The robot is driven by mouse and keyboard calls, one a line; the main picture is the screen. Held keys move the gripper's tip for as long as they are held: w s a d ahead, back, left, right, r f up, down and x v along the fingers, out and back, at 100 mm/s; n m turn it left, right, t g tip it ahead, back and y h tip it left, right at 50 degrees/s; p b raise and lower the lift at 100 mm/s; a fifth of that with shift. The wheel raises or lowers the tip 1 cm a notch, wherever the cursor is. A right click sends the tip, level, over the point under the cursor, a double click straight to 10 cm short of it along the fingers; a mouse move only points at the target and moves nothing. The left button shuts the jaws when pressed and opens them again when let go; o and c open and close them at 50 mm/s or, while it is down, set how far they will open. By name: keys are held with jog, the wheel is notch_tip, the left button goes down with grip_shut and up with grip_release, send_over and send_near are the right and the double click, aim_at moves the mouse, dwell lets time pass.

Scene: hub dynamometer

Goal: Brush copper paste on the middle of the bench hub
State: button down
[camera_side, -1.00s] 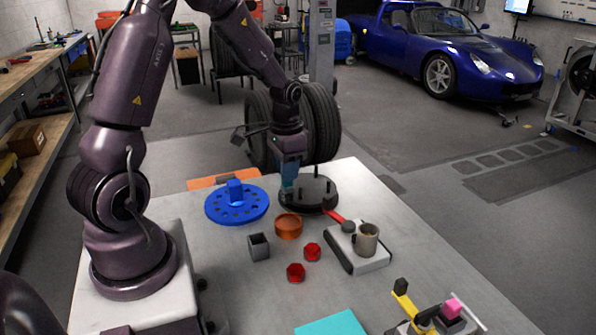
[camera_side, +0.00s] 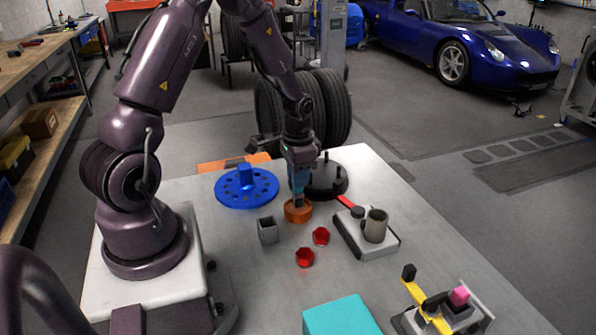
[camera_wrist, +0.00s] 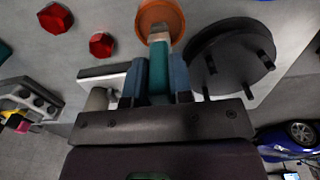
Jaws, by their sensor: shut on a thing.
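The bench hub is a black round disc with upright studs (camera_side: 328,180), on the bench behind my gripper. It also shows in the wrist view (camera_wrist: 226,62), right of the brush. My gripper (camera_side: 300,180) is shut on a teal-handled brush (camera_wrist: 158,82) that points down. The brush tip is at the round orange pot (camera_side: 298,212), which shows in the wrist view (camera_wrist: 168,12) too. I cannot tell whether the bristles touch what is inside the pot. The middle of the hub is partly hidden by my gripper in the side view.
A blue holed disc (camera_side: 262,188) lies left of the pot. A grey square cup (camera_side: 268,231) and two red nuts (camera_side: 320,236) are in front. A teal box (camera_side: 340,316) is nearer.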

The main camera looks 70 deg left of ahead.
jog(key=shift+f, duration=0.6)
dwell(1.8)
jog(key=shift+r, duration=0.1)
jog(key=shift+r, duration=3.45)
